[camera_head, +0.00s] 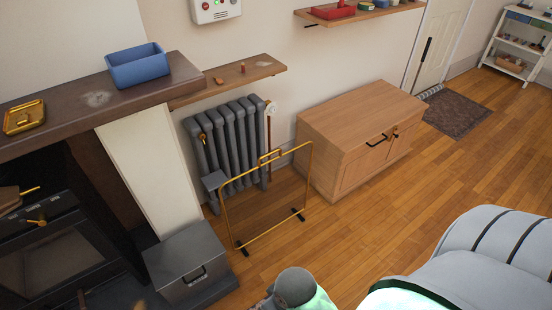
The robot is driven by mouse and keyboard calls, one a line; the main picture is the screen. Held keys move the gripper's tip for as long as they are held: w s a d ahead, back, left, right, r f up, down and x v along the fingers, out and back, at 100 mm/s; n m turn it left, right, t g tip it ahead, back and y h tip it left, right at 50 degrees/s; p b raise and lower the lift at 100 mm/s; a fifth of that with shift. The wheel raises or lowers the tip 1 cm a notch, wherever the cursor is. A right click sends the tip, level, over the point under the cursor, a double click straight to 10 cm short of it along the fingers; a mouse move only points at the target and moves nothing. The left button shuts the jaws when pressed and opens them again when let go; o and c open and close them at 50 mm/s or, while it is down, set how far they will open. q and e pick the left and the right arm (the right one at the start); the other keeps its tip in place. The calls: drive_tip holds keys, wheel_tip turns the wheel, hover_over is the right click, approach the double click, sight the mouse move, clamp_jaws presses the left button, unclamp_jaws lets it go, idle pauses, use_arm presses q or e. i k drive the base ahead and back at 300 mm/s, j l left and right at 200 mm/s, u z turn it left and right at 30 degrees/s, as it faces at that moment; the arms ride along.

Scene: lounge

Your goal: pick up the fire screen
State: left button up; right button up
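The fire screen (268,205) is a thin gold frame around a see-through panel. It stands upright on the wood floor on small dark feet, with a gold handle at the middle of its top edge. It is in front of the grey radiator and left of the wooden cabinet. Neither of my grippers shows in the head view. Grey and mint-green parts at the bottom edge look like parts of my own body. Nothing is seen touching the screen.
The grey radiator (228,140) is close behind the screen. A wooden cabinet (361,130) stands to its right, a grey metal box (188,262) to its left. A mantel shelf (60,112) holds a blue bin (138,68). The floor (330,230) right of the screen is clear.

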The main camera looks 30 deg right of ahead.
sight(256, 201)
drive_tip(key=z, duration=0.95)
